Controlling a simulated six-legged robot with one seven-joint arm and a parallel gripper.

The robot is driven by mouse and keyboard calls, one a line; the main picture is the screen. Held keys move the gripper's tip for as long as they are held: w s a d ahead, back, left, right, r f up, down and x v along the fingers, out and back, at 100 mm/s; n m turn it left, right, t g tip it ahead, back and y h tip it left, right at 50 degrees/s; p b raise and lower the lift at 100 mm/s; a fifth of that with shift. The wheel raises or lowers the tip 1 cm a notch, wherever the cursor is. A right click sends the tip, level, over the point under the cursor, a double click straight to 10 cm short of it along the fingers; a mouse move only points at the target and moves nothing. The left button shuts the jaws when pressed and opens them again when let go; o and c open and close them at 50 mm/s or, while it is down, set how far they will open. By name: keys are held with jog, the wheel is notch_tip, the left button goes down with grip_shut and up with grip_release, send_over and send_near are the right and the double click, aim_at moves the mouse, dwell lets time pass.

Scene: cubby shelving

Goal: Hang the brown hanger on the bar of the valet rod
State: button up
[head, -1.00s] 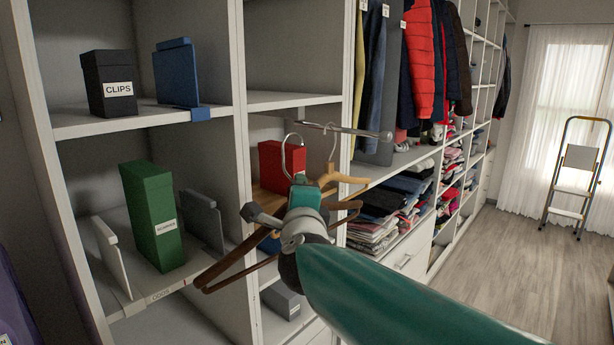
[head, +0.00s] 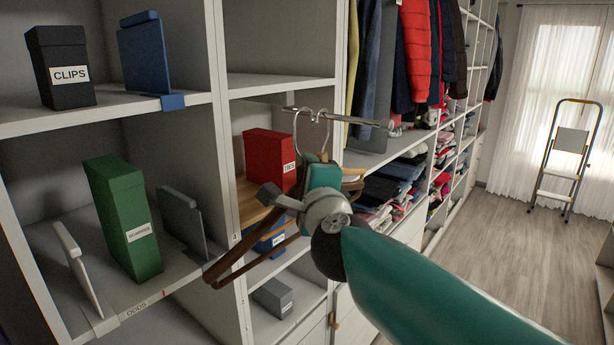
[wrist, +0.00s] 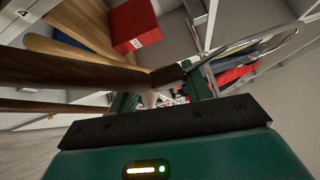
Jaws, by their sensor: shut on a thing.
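The brown hanger (head: 224,266) is held in my gripper (head: 322,174), with its wooden arms slanting down to the left. In the wrist view its dark wood (wrist: 75,72) lies between my gripper's fingers (wrist: 163,92), and its metal hook points up right. In the head view the hook (head: 295,132) stands beside the metal bar of the valet rod (head: 352,119). I cannot tell whether the hook is over the bar or in front of it. A light wooden hanger (head: 352,186) hangs on the bar, partly hidden behind my gripper.
A green box (head: 122,215) and grey bookend (head: 181,222) are in the left cubby. Hung clothes (head: 415,50) and folded stacks (head: 385,186) are to the right of the rod.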

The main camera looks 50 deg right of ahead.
jog(key=shift+s+a+r, duration=0.1)
jog(key=shift+s, duration=0.2)
jog(key=shift+d, duration=0.3)
jog(key=shift+w+d, duration=0.2)
jog(key=shift+d, duration=0.2)
jog(key=shift+s+d, duration=0.15)
jog(key=shift+d, duration=0.35)
jog(key=shift+w+d, duration=0.25)
jog(key=shift+d, duration=0.35)
jog(key=shift+s+d, duration=0.1)
jog(key=shift+d, duration=0.2)
jog(key=shift+w+d, duration=0.2)
jog(key=shift+d, duration=0.45)
jog(key=shift+s+d, duration=0.1)
jog(key=shift+d, duration=0.5)
send_over(354, 182)
jog(key=shift+w+d, duration=0.2)
jog(key=shift+w, duration=0.05)
jog(key=shift+d+f, duration=0.1)
jog(key=shift+f, duration=1.3)
